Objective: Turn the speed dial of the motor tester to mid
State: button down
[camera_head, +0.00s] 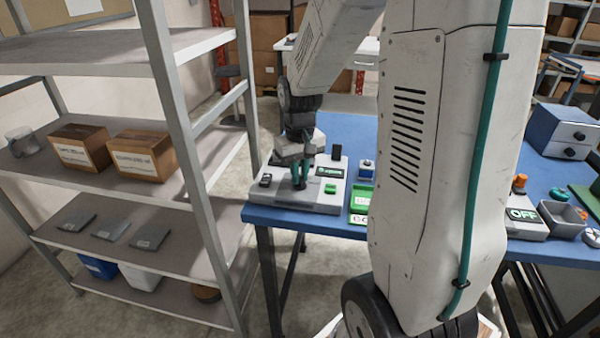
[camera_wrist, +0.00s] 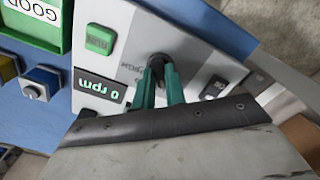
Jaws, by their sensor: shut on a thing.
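The motor tester (camera_head: 318,202) is a light grey box at the left end of the blue table. It also shows in the wrist view (camera_wrist: 128,45), with a display (camera_wrist: 100,86) that reads "0 rpm" and a green button (camera_wrist: 100,38). The speed dial (camera_wrist: 158,61) is a dark round knob, partly hidden behind my fingers. My gripper (camera_wrist: 162,82) has green fingertips shut on the dial. In the head view my gripper (camera_head: 299,176) points down onto the tester. The dial's pointer and most of the scale marks are hidden.
A green tray labelled GOOD (camera_wrist: 35,22) and a small blue box with a button (camera_wrist: 42,82) stand beside the tester. A metal shelf (camera_head: 190,120) stands close on the left.

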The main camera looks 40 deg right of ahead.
jog(key=m, duration=0.5)
jog(key=shift+m, duration=0.3)
jog(key=m, duration=0.5)
jog(key=shift+w+m, duration=0.1)
jog(key=shift+m, duration=0.3)
jog(key=c, duration=1.4)
grip_release()
jog(key=shift+c, duration=0.2)
jog(key=shift+r, duration=0.1)
notch_tip(320, 180, up, 8)
jog(key=shift+f, duration=0.15)
